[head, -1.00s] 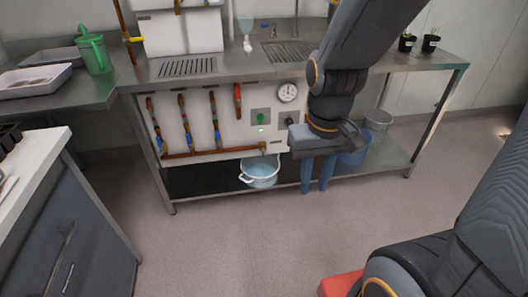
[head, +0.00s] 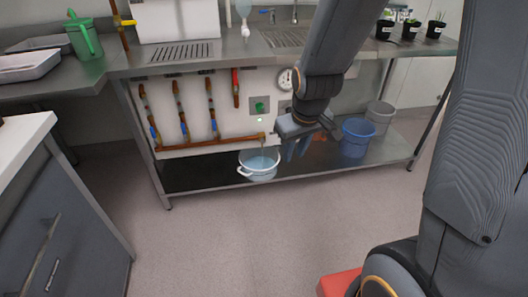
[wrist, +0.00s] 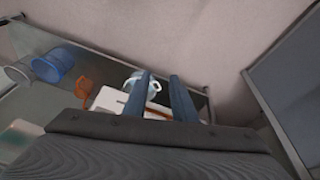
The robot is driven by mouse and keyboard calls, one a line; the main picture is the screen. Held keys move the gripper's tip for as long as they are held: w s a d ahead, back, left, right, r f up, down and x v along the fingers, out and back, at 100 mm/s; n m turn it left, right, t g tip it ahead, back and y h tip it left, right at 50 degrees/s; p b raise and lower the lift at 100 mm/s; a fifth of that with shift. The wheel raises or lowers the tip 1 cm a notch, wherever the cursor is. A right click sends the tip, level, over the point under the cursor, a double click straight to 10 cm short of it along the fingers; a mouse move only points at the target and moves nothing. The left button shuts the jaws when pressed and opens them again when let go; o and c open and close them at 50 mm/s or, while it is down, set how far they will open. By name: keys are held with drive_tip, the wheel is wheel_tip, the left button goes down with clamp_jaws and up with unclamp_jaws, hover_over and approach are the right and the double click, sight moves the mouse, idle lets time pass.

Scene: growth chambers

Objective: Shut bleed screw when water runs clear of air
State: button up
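A copper pipe (head: 205,145) runs low along the white panel and ends at a brass fitting (head: 262,137). The bleed screw itself is too small to make out there. A thin stream seems to drop from the fitting into a white two-handled pot (head: 258,175) holding water; I cannot tell whether it carries air. My gripper (head: 297,150) is just right of the fitting, apart from it in the picture. In the wrist view its two blue fingers (wrist: 160,95) stand apart with nothing between them, and the pot (wrist: 150,82) shows beyond them.
A blue bucket (head: 357,138) and a grey bucket (head: 380,115) stand on the lower shelf to the right. Vertical pipes with coloured valve handles (head: 183,130) are on the panel, with a green button (head: 260,106). The floor (head: 230,235) in front is clear.

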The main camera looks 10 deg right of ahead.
drive_tip(key=w+f+n+t+b, duration=0.35)
drive_tip(key=w+f+b, duration=0.35)
drive_tip(key=w+f, duration=0.45)
drive_tip(key=w+f+n+t+b, duration=0.35)
drive_tip(key=w+f+b, duration=0.4)
drive_tip(key=w, duration=0.75)
drive_tip(key=n+t+b, duration=0.6)
drive_tip(key=t+b, duration=0.2)
drive_tip(key=b, duration=0.4)
approach(263, 141)
drive_tip(key=w+b, duration=0.2)
drive_tip(key=w, duration=0.5)
drive_tip(key=shift+b, duration=0.4)
drive_tip(key=shift+w, duration=0.1)
drive_tip(key=shift+c, duration=0.4)
clamp_jaws()
